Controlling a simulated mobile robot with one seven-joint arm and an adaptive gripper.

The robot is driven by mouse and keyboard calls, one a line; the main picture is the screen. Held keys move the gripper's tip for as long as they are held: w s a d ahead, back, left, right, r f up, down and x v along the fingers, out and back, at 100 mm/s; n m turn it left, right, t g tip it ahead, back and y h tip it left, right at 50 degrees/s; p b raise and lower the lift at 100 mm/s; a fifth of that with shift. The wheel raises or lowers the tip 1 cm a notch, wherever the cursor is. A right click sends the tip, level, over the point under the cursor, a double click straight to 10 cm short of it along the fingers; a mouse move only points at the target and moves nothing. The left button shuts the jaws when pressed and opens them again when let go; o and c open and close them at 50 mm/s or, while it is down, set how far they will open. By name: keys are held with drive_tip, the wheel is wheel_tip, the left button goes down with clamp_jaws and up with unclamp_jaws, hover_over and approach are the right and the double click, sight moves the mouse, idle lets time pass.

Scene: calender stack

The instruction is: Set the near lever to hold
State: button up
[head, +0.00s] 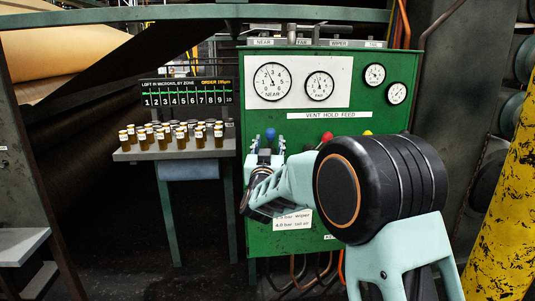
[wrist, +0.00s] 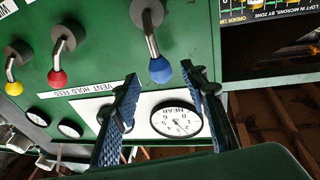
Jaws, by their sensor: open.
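The near lever has a blue knob (head: 270,133) and stands under the NEAR gauge (head: 272,82) on the green panel (head: 430,70). In the wrist view, turned nearly upside down, its blue knob (wrist: 160,70) shows on a grey metal shaft. My gripper (head: 268,146) is at this lever. In the wrist view my gripper (wrist: 162,76) is open, with one blue-padded finger on each side of the knob and gaps between. Whether the knob is fully between the pads in depth is unclear. The VENT HOLD FEED label (head: 328,115) is above the levers; my arm hides much of the lower panel.
A red-knobbed lever (wrist: 57,77) and a yellow-knobbed lever (wrist: 14,88) stand beside the near one. A shelf (head: 180,150) with several brown jars is left of the panel. A yellow post (head: 508,190) stands at the right.

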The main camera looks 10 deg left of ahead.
drive_tip(key=s+f, duration=0.1)
drive_tip(key=s, duration=0.5)
drive_tip(key=shift+s+d, duration=0.2)
drive_tip(key=shift+d, duration=0.1)
